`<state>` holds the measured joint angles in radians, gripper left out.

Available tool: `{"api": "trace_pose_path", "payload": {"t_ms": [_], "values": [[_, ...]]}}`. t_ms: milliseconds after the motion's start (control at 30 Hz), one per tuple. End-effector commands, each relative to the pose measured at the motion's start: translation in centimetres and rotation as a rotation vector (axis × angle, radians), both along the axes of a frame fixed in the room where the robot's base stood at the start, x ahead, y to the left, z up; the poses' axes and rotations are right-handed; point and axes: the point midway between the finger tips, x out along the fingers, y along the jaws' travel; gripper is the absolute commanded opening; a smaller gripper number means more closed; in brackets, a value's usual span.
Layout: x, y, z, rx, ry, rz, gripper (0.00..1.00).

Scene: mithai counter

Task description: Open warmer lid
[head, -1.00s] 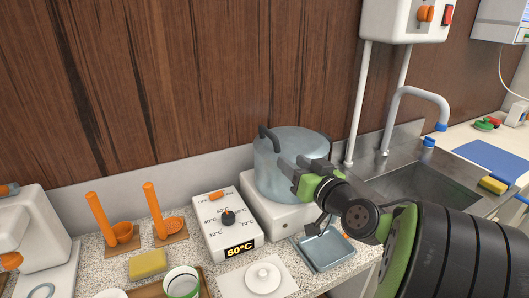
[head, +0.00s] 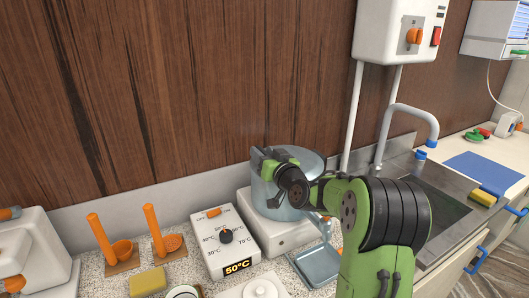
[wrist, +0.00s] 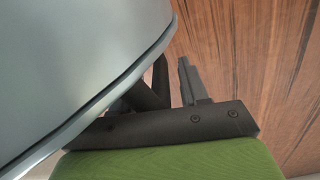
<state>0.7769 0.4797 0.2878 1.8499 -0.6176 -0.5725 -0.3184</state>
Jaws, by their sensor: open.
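The warmer (head: 318,168), a round blue-grey pot with a lid, stands on a white base at the back of the counter. My gripper (head: 262,160) is open at the upper left side of the warmer, where its dark handle is; the gripper hides that handle in the head view. In the wrist view the grey lid edge (wrist: 95,75) fills the left. A dark bar, likely the handle (wrist: 160,82), shows close beside one finger, apparently between the jaws. The other finger is mostly hidden, so I cannot tell whether anything touches.
A white control box (head: 226,245) reading 50°C stands left of the warmer. A blue-grey tray (head: 318,266) lies in front. The wooden wall (head: 150,90) is close behind. The tap (head: 410,108) and sink are to the right.

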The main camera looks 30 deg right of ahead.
Motion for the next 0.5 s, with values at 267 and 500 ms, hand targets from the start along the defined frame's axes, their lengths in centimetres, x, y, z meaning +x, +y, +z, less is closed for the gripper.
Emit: {"api": "trace_pose_path", "payload": {"t_ms": [267, 500], "values": [[-0.05, 0.01, -0.06, 0.0, 0.001, 0.0, 0.24], [-0.04, 0.15, -0.03, 0.002, 0.0, 0.004, 0.0]]}}
